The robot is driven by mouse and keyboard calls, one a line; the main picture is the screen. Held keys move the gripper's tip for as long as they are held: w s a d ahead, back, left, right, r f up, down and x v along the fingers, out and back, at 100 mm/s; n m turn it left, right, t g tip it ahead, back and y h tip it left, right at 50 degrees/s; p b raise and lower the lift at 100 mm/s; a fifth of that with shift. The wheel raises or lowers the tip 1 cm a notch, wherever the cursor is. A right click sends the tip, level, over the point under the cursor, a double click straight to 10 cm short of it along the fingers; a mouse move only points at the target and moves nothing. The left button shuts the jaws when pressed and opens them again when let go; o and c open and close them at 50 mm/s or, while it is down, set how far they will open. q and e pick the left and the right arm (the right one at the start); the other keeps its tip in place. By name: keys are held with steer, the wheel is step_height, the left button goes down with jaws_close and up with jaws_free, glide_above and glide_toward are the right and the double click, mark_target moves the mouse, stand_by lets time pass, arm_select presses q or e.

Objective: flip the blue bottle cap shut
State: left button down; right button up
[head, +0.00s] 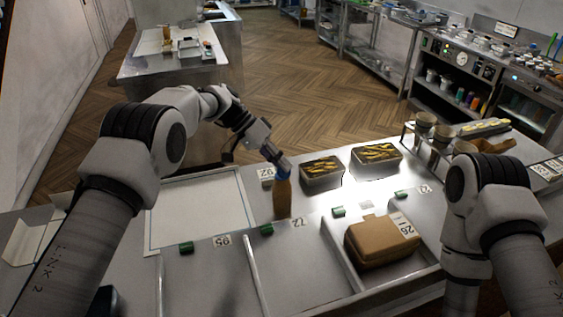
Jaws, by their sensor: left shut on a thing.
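A brown bottle (282,198) stands upright on the metal counter, right of a pale mat. Its blue cap (284,168) is at the top, mostly covered by my gripper, so I cannot tell whether the lid is open or shut. My left gripper (276,160) reaches down from the upper left and is shut on the blue cap. My right arm shows at the right, but its gripper is out of view.
Two metal tins of fries (322,184) (377,170) stand just right of the bottle. A brown takeaway box (382,240) sits in a bay at the front right. The pale mat (200,205) lies bare at left. Small green blocks (266,229) and number cards line the counter.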

stand_by(0.3)
arm_select(q)
steer(key=c, duration=1.2)
jaws_free()
